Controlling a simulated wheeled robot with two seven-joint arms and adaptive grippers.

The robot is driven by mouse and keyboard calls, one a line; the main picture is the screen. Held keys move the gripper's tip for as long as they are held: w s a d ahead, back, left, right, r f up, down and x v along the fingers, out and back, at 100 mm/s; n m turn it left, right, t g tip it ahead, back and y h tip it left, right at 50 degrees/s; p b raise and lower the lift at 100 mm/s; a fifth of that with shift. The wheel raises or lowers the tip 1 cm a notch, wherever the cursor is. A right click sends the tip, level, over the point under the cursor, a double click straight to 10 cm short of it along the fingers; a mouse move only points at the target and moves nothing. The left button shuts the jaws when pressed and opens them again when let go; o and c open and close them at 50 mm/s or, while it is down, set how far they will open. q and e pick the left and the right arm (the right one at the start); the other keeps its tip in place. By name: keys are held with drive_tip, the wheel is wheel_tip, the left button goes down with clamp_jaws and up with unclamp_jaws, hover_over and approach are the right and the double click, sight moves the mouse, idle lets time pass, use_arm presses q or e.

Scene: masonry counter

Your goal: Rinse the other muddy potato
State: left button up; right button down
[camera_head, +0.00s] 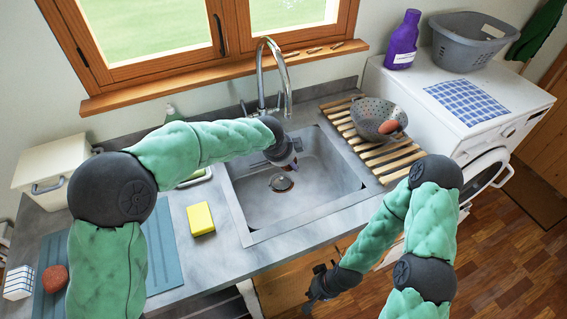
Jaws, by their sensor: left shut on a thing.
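My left gripper (289,160) is over the sink basin (322,188), pointing down below the tap (283,72). It is shut on a small brown thing that looks like the potato, mostly hidden by the gripper. A reddish-brown potato (388,127) rests in the grey colander (366,111) on the right of the sink. Another round reddish-brown thing (54,279), like a potato, lies on the blue mat (163,262) at the left. My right gripper (314,287) is low in front of the counter, away from these things; its jaws are too dark to read.
A wooden slatted rack (354,136) carries the colander. A yellow sponge (200,219) lies left of the sink. A white bin (50,165) stands at the back left. A purple bottle (403,40) and grey basket (470,42) stand on the white washing machine (455,90).

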use_arm(q)
drive_tip(key=shift+w+d+p, duration=0.35)
drive_tip(key=shift+w+d, duration=0.05)
drive_tip(key=shift+w, duration=0.3)
drive_tip(key=shift+w+d+f+p, duration=0.2)
drive_tip(key=shift+w+d+p, duration=0.05)
drive_tip(key=shift+w, duration=0.3)
drive_tip(key=shift+w+d+f+p, duration=0.2)
drive_tip(key=shift+w+d+p, duration=0.05)
drive_tip(key=shift+w, duration=0.25)
